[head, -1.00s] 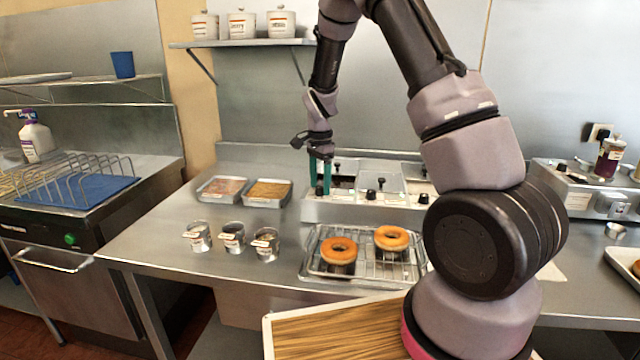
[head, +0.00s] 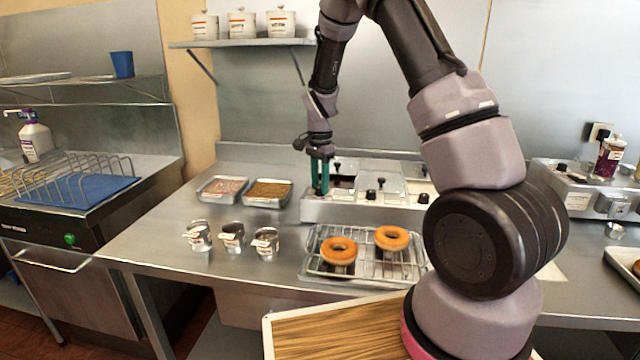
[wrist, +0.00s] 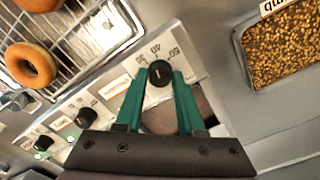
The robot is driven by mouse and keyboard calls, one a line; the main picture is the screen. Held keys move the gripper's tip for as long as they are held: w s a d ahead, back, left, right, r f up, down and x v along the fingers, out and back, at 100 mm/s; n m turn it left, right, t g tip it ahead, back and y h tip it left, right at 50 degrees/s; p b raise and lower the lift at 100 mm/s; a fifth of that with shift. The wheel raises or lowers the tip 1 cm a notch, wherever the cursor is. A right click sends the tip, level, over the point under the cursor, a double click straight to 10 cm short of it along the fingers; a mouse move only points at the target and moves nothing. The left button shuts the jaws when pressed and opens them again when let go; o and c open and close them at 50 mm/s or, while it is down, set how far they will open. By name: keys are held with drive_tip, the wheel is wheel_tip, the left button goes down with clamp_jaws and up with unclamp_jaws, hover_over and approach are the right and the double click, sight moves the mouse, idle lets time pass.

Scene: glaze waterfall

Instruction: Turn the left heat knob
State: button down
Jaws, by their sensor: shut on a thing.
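The left heat knob (wrist: 159,73) is a round black dial on the front panel of the steel glaze unit (head: 345,211). In the wrist view, numbers are printed on the pale panel around it. My gripper (wrist: 160,80) has green fingers, and their tips are closed on the knob from both sides. In the head view my gripper (head: 320,188) points down at the unit's left end, and its fingers hide the knob there. Two more black knobs, a middle one (wrist: 87,117) and a far one (wrist: 44,143), sit along the same panel.
A wire rack (head: 365,265) with two doughnuts stands in front of the unit. Two trays of toppings, one brown (head: 270,193), lie to its left. Several small metal tins stand in front of those trays. Bare steel counter (head: 165,225) lies at the left.

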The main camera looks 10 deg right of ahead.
sight(320, 187)
drive_tip(key=n, duration=1.2)
drive_tip(key=shift+n, duration=2.3)
drive_tip(key=c, duration=0.5)
unclamp_jaws()
wheel_tip(320, 187, up, 11)
drive_tip(key=shift+f, duration=0.1)
